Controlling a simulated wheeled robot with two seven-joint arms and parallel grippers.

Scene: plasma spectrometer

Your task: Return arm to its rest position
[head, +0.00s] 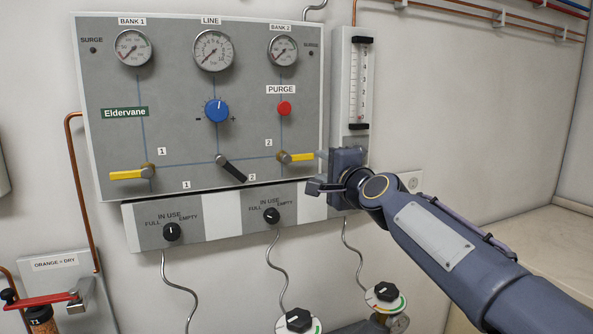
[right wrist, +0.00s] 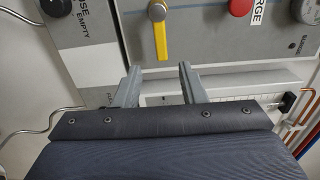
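My right gripper (head: 322,158) is at the right edge of the grey gas panel (head: 185,110), close to the right yellow valve handle (head: 300,157). That handle lies level, pointing right. In the right wrist view my right gripper (right wrist: 160,70) has its two fingers apart with nothing between them. The yellow handle (right wrist: 161,42) ends just ahead of the fingertips; I cannot tell whether they touch. My right arm (head: 445,245) comes in from the lower right. My left gripper is in neither view.
The panel carries a blue knob (head: 216,110), red purge button (head: 284,108), black lever (head: 231,170), left yellow handle (head: 127,175) and several gauges. A flow tube (head: 357,85) stands right of it. Cylinder tops (head: 385,297) stand below.

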